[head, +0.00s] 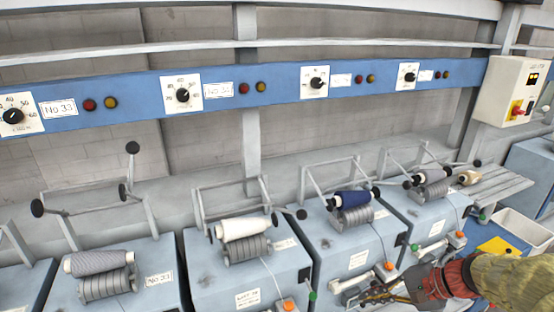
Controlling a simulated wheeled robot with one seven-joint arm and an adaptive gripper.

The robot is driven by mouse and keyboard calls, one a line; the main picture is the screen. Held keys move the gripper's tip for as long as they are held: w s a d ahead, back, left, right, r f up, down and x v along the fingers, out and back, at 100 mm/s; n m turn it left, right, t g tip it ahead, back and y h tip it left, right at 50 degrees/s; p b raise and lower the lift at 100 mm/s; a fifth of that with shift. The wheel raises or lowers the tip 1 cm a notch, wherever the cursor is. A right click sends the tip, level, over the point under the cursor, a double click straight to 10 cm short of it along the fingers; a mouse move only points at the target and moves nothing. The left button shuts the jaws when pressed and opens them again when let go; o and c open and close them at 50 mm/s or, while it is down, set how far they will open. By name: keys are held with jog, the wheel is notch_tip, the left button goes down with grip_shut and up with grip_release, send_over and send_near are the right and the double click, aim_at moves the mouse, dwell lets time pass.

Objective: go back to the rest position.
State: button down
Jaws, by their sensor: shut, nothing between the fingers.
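My gripper (372,296) is at the lower right of the head view, at the end of my arm with its red and olive parts. It is in front of the blue machine unit (350,262) that bears the dark blue yarn package. Its fingers look closed, with nothing visible between them. I cannot tell whether it touches the unit's front. The rest position itself is not marked in this view.
A row of blue units carries grey (97,262), white (245,228), dark blue (352,200) and lavender (430,176) yarn packages. Wire arms rise behind them. A dial rail (140,97) spans above. A control box (513,90) and white bin (522,230) stand at right.

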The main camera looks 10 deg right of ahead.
jog(key=s+a+n+g+h, duration=0.25)
jog(key=s+n+h, duration=0.25)
jog(key=s, duration=0.6)
jog(key=s+a+r+n+t+h, duration=0.2)
jog(key=s+a+r+n+t, duration=0.1)
jog(key=a+r+n, duration=0.4)
notch_tip(320, 180, up, 3)
jog(key=shift+s+a+n, duration=0.15)
jog(key=shift+a+n, duration=0.25)
jog(key=shift+a, duration=0.05)
